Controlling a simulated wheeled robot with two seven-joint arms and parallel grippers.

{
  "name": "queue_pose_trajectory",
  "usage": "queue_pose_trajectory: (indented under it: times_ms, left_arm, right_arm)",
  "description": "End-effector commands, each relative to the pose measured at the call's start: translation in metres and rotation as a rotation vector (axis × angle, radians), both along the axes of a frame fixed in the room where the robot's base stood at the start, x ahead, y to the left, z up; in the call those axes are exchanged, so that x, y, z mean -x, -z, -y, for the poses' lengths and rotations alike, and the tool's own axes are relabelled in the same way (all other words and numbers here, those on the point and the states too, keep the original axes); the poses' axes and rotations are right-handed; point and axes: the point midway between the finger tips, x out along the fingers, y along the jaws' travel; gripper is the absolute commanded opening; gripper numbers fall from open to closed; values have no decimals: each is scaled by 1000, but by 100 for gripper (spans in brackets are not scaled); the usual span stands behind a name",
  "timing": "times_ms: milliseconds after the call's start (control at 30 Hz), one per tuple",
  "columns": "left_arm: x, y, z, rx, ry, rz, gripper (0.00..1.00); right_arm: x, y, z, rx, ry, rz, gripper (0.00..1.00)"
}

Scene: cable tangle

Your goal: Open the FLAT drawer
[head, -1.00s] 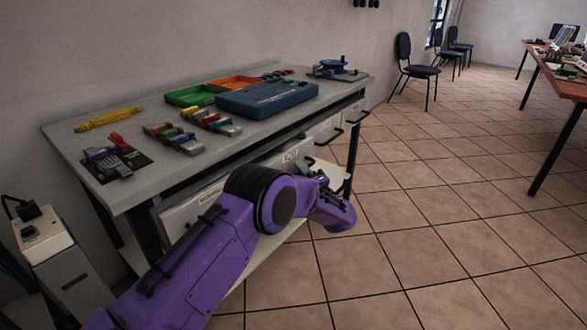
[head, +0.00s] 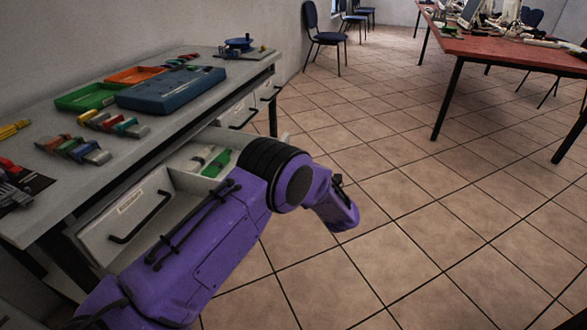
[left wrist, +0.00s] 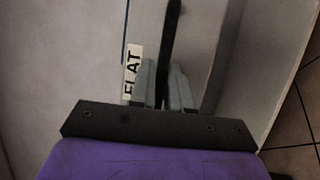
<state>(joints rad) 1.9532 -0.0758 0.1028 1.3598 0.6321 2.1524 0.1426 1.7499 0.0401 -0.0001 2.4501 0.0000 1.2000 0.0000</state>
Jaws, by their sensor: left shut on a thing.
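The FLAT drawer (head: 192,181) is pulled out from under the grey workbench in the head view, with its inside showing. Green and pale pieces (head: 212,160) lie in it. My left arm covers its front there and hides my left gripper. In the left wrist view the white FLAT label (left wrist: 132,72) sits on the drawer front, left of the dark bar handle (left wrist: 171,40). My left gripper (left wrist: 162,80) is shut on that handle, one grey finger on each side of it. My right gripper is not in view.
Another labelled drawer (head: 128,217) with a black handle is to the left of the FLAT drawer, and more drawers (head: 240,112) are to the right. The bench top (head: 160,142) holds trays and coloured pieces. Tiled floor (head: 400,220) is free to the right; a red table (head: 500,50) stands beyond.

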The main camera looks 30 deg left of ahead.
Motion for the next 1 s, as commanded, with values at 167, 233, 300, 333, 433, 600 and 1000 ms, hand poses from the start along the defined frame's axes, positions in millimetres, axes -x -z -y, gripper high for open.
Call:
queue_pose_trajectory:
  times_ms: [167,233,300,333,433,600,1000]
  left_arm:
    - [5,1,-2,2,-20,0,0]
    - [5,1,-2,1,-22,1,0]
    - [5,1,-1,2,-22,0,0]
    - [5,1,-1,2,-22,0,0]
    - [5,1,-1,2,-22,0,0]
    - [4,1,0,3,-21,1,23]
    - [6,5,23,0,-13,-1,23]
  right_arm:
    - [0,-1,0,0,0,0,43]
    - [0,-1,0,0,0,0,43]
    - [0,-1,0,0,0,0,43]
    - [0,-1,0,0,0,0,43]
    - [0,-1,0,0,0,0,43]
    - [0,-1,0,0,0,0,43]
    - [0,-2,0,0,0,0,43]
